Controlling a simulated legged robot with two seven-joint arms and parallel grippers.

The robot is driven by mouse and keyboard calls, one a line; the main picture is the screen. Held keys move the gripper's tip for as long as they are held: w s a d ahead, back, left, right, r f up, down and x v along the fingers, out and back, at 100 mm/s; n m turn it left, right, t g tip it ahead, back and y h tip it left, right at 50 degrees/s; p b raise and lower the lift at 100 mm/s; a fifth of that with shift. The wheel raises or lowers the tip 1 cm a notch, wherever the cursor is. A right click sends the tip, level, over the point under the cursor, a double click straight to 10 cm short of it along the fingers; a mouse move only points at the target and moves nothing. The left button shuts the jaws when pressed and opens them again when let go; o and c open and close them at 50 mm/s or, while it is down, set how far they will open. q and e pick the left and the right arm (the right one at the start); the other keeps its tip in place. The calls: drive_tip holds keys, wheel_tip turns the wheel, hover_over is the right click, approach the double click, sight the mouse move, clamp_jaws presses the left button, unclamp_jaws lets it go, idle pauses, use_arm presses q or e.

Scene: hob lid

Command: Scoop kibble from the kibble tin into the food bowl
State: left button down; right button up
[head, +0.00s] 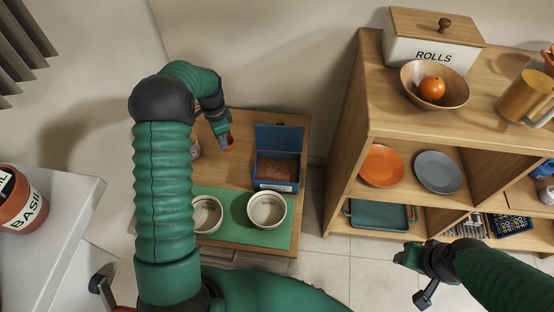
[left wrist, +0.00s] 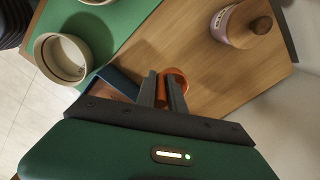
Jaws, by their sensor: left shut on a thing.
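The blue kibble tin (head: 278,184) stands on a low wooden table with its lid up and brown kibble (head: 277,168) inside. It shows partly behind my gripper in the left wrist view (left wrist: 118,82). Two cream bowls, one on the right (head: 267,222) and one on the left (head: 209,228), stand on a green mat; I cannot tell which is the food bowl. My left gripper (head: 228,143) is shut on an orange scoop (left wrist: 176,76), left of the tin and above the wood. My right gripper (head: 402,257) is away at the lower right; its jaws are unclear.
The green mat (head: 240,236) covers the table's front. A jar with a wooden lid (left wrist: 240,22) stands near the scoop, partly hidden by my arm in the head view. A wooden shelf (head: 345,130) with plates and a fruit bowl stands to the right.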

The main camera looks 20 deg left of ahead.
use_arm(q)
drive_tip(key=w+d+r+m+p, duration=0.1)
drive_tip(key=d+r+m+p, duration=0.2)
drive_tip(key=d+m+p, duration=0.4)
drive_tip(key=d+r+m+p, duration=0.2)
drive_tip(key=d+m+p, duration=0.25)
drive_tip(key=d, duration=0.45)
drive_tip(key=shift+w+d+f+b, duration=0.1)
drive_tip(key=shift+f+b, duration=1.9)
drive_tip(key=shift+f, duration=1.25)
drive_tip(key=shift+w+d+f+b, duration=0.1)
drive_tip(key=shift+f+b, duration=1.9)
drive_tip(key=shift+f, duration=1.25)
drive_tip(key=shift+r, duration=0.1)
wheel_tip(320, 180, up, 13)
drive_tip(key=p, duration=1.1)
